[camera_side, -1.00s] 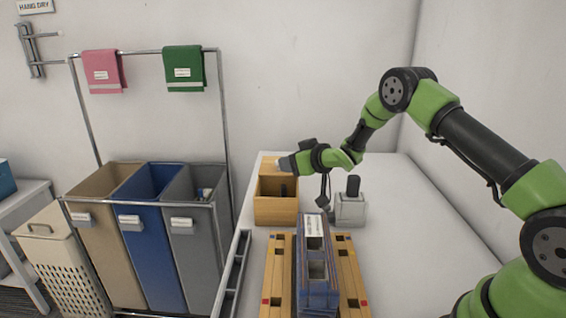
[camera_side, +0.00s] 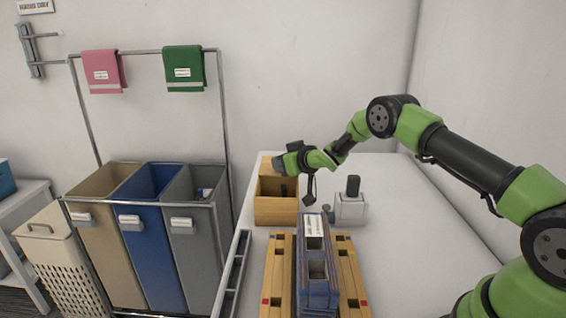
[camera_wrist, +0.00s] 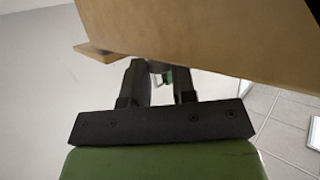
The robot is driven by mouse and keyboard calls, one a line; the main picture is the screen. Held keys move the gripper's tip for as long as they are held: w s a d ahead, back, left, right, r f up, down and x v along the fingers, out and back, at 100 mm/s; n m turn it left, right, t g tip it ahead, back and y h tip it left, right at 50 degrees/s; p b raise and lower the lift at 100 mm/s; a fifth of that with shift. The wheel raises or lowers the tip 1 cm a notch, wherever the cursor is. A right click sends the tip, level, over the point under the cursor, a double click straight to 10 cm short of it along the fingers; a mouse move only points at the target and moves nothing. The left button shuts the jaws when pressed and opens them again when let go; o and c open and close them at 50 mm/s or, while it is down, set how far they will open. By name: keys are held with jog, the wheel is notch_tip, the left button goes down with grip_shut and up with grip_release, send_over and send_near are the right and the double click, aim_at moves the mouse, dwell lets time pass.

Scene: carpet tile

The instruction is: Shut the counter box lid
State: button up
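The counter box (camera_side: 276,212) is an open-topped wooden box on the white counter, with a dark item inside. Its raised wooden lid (camera_side: 266,165) stands at the back of the box. My gripper (camera_side: 280,164) is above the box at the lid, and the side view does not show whether they touch. In the wrist view the wooden panel (camera_wrist: 210,30) spans the top, close in front of my gripper (camera_wrist: 157,72). A narrow gap shows between the fingers.
A white container (camera_side: 351,208) with a black top stands right of the box. Fabric bins (camera_side: 150,260) stand left of the counter (camera_side: 420,240). The counter's right side is clear.

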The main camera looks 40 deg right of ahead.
grip_shut()
jog(key=s+a, duration=0.5)
jog(key=o, duration=0.7)
grip_release()
notch_tip(320, 180, up, 10)
jog(key=shift+r, duration=0.1)
